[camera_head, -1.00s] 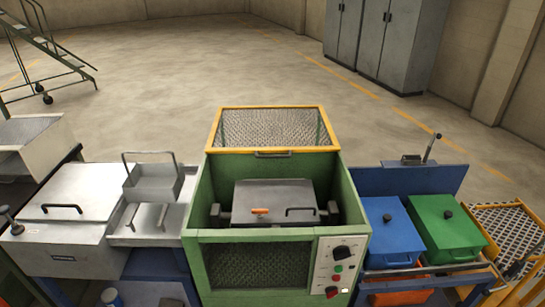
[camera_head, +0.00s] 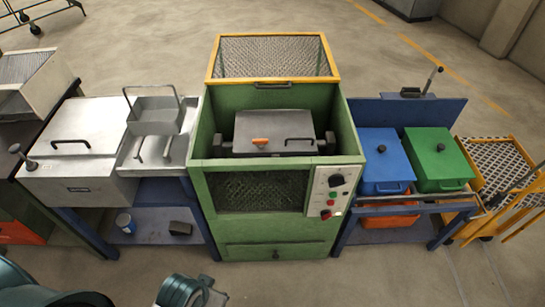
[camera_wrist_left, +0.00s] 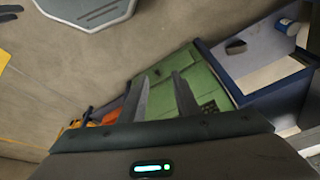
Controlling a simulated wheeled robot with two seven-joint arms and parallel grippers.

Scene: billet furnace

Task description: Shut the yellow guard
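The yellow guard (camera_head: 272,57) is a yellow-framed mesh panel with a dark handle on its near edge. In the head view it stands raised at the back of the green furnace box (camera_head: 276,206), whose top is open. A grey lid (camera_head: 274,132) with an orange grip and a dark handle shows inside the box. My left gripper (camera_wrist_left: 159,85) shows in the left wrist view with its two fingers apart and nothing between them. It points toward the green box front, away from the guard. My right gripper is in neither view.
A control panel (camera_head: 330,192) is on the box's right front. A grey metal bin (camera_head: 80,165) and wire-handled tray (camera_head: 155,115) stand left. Blue (camera_head: 385,165) and green (camera_head: 438,160) lidded boxes stand right. Open floor lies in front and behind.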

